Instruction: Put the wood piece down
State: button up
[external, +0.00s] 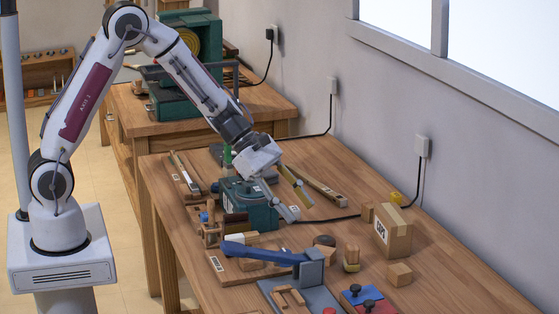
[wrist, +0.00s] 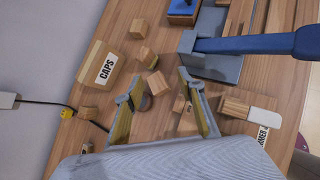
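My gripper (external: 301,211) is open above the bench, near the teal machine. Its two fingers are spread apart in the wrist view (wrist: 160,82), with nothing seen clamped between them. Which block is the task's wood piece cannot be told. Another wood block (external: 400,274) lies farther right.
The CAPS box (external: 393,232) stands near the wall. A blue-handled lever tool (external: 262,252) and a grey plate (external: 300,295) occupy the front of the bench. The teal machine (external: 247,200) is close beside my gripper. A black cable runs along the bench.

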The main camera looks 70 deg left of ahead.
aim_at(324, 251)
jog(key=w+f+n, duration=0.1)
jog(key=f, duration=0.1)
jog(key=w+a+f+n, duration=0.1)
jog(key=f, duration=0.1)
jog(key=w+f+n, duration=0.1)
jog(key=f+n, duration=0.1)
jog(key=shift+w+a+f+y, duration=0.3)
jog(key=shift+w+f, duration=0.05)
jog(key=shift+f, duration=0.05)
jog(key=shift+d+f, duration=0.1)
jog(key=shift+x, duration=1.2)
jog(key=shift+f, duration=0.1)
jog(key=shift+x, duration=2.55)
jog(key=shift+s, duration=0.15)
